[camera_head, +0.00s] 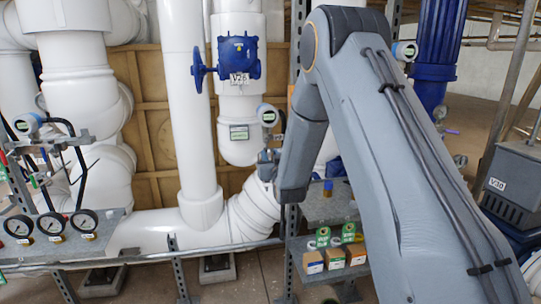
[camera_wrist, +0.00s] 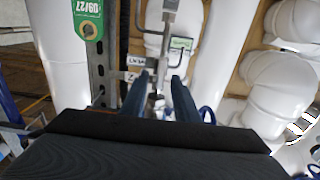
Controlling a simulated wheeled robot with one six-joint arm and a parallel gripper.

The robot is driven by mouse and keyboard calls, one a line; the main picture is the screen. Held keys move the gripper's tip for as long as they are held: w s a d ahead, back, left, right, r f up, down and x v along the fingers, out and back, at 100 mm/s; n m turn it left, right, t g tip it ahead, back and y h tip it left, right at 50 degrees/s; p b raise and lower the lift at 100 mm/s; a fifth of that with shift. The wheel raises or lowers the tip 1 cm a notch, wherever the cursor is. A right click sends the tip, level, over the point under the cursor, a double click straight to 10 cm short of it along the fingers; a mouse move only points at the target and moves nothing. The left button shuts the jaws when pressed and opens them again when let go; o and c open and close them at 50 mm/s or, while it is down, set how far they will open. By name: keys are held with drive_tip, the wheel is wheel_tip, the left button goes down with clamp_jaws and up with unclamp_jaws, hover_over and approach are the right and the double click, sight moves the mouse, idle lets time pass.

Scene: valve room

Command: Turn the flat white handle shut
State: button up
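My gripper (camera_wrist: 163,78) shows in the wrist view with its two dark blue fingers apart and a gap between them. A small grey metal fitting (camera_wrist: 159,92) shows in the gap; I cannot tell how far beyond the fingertips it is. Above it is a thin, pale grey bent piece (camera_wrist: 168,22), possibly the flat white handle, but I cannot be sure. In the head view my gripper (camera_head: 267,165) is at the white pipework, partly hidden by my arm. No flat white handle can be made out clearly there.
A metal upright (camera_wrist: 103,55) with a green tag (camera_wrist: 88,18) stands close left of my gripper. A blue valve (camera_head: 239,58) is on the pipe above. Pressure gauges (camera_head: 52,224) are at left. A shelf (camera_head: 330,207) with small boxes (camera_head: 334,259) is below right.

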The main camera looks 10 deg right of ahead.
drive_tip(key=shift+c, duration=0.3)
clamp_jaws()
drive_tip(key=shift+m, duration=0.3)
drive_tip(key=m+b, duration=0.3)
drive_tip(key=m, duration=0.2)
drive_tip(key=f+m+b, duration=0.1)
drive_tip(key=m+b, duration=0.2)
drive_tip(key=m, duration=0.3)
drive_tip(key=d+m+b, duration=0.1)
drive_tip(key=m+b, duration=0.3)
drive_tip(key=m, duration=0.2)
drive_tip(key=shift+f, duration=0.15)
drive_tip(key=shift+m, duration=0.3)
